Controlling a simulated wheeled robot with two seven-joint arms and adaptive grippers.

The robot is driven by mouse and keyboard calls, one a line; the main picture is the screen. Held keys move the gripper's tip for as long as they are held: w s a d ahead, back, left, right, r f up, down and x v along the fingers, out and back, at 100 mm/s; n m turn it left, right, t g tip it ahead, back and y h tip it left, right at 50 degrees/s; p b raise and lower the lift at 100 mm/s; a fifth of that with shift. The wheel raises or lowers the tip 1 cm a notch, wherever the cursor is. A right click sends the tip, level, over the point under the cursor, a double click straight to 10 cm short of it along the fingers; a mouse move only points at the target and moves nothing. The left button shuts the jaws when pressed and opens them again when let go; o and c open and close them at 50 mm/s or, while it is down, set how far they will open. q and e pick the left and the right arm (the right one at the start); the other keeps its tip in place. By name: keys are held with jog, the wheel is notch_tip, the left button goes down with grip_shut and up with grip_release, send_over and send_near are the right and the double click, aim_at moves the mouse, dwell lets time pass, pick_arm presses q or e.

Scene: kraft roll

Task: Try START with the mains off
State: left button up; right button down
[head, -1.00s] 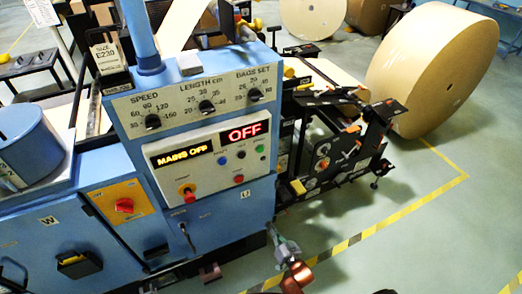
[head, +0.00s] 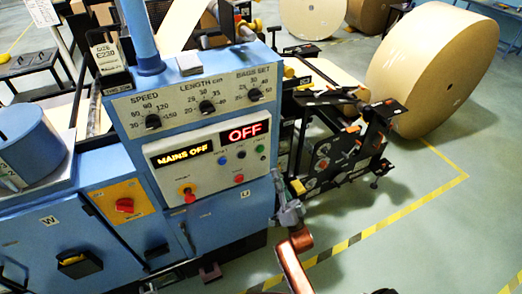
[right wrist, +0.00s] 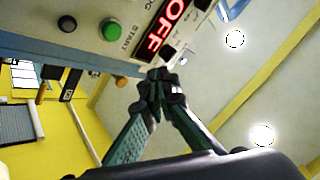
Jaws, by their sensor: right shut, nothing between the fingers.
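The blue machine's control panel shows in the head view. Its upper display reads OFF (head: 244,132) in red; the other reads MAINS OFF (head: 182,155) in yellow. The green START button (head: 260,148) is at the panel's right; its label shows in the right wrist view (right wrist: 109,28). The red mains switch (head: 124,205) sits on a yellow plate at lower left. My right gripper (head: 278,179) is shut and empty, beside the panel's lower right edge, below START. In the right wrist view its fingertips (right wrist: 158,75) are together, apart from the green button. My left gripper is not in view.
A red button (head: 239,178), a blue button (head: 222,160) and a black button (head: 241,154) are near START. A red emergency knob (head: 189,196) sits at lower left of the panel. A black roll stand (head: 345,150) stands close on the right. Floor (head: 420,235) is clear at lower right.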

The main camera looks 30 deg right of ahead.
aim_at(260, 149)
jog(key=shift+r, duration=0.15)
jog(key=w+b, duration=0.3)
jog(key=w, duration=0.5)
jog(key=shift+w+d+b, duration=0.15)
jog(key=shift+w+b, duration=0.15)
jog(key=shift+w, duration=0.05)
jog(key=shift+w, duration=0.15)
dwell(1.4)
jog(key=shift+w, duration=0.25)
jog(key=shift+w, duration=0.45)
dwell(0.7)
dwell(0.3)
jog(key=shift+s, duration=0.85)
